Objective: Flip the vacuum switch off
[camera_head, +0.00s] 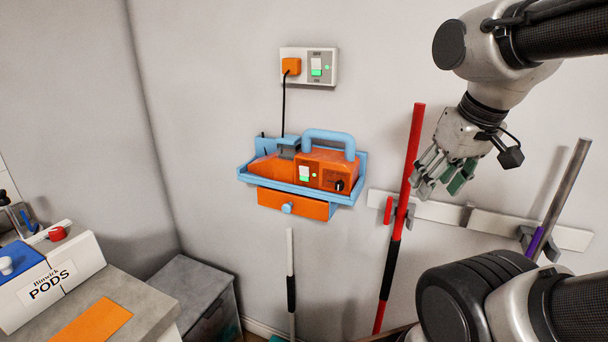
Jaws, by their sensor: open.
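The orange vacuum (330,158) with a blue handle sits on a blue wall holder (245,176). On its front is a small white and green switch (304,173), with a black knob to its right. The switch's lower part shows green; its exact tilt is too small to tell. Above, a wall socket (300,65) holds an orange plug with a black cord running down behind the vacuum. The socket has its own white and green switch (317,67). My gripper (437,178) is open and empty, to the right of the vacuum and apart from it.
A red pole (413,150) stands between the vacuum and my gripper, on a white wall rail (490,218). A grey pole (565,190) hangs at right. An orange drawer (292,203) is below the vacuum. A pods box (45,280) sits at lower left.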

